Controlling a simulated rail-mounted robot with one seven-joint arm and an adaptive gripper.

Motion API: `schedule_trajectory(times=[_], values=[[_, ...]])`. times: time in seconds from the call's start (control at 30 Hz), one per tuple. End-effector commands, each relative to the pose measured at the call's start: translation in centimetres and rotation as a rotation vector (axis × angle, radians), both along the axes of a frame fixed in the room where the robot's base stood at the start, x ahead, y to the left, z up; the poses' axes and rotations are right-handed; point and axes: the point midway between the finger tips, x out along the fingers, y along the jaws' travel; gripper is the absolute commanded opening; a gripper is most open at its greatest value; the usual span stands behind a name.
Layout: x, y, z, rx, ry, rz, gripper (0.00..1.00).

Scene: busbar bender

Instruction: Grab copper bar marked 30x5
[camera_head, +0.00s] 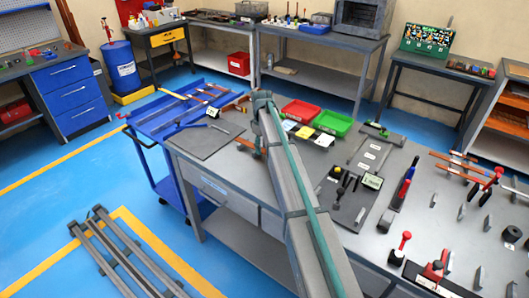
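Several copper-coloured bars lie in view, but no 30x5 marking is readable on any. Longer copper bars (452,165) lie at the right of the grey workbench (240,178). A short copper-coloured piece (246,144) shows at the left side of my arm, partly hidden by it. My arm, grey with a teal strip, reaches up from the bottom middle over the bench. My gripper is not visible.
Green and red trays (332,122) stand behind my arm. A dark mat (206,139) lies at the bench's left. Red-handled tools (435,270) and small upright parts crowd the right. Grey rails (120,252) lie on the blue floor, which is open at left.

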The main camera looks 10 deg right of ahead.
Motion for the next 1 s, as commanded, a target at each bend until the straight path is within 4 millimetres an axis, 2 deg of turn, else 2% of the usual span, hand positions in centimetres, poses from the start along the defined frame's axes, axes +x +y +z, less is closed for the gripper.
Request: schedule_trajectory(times=[0.03, 0.2, 0.73, 0.87, 1.0], values=[[0.0, 0.0, 0.0, 0.0, 0.0, 0.0, 0.29], [0.0, 0.0, 0.0, 0.0, 0.0, 0.0, 0.0], [0.0, 0.0, 0.4, 0.0, 0.0, 0.0, 0.0], [0.1, 0.0, 1.2, 0.0, -0.001, 0.0, 0.0], [0.1, 0.0, 3.0, 0.001, -0.002, 0.0, 0.0]])
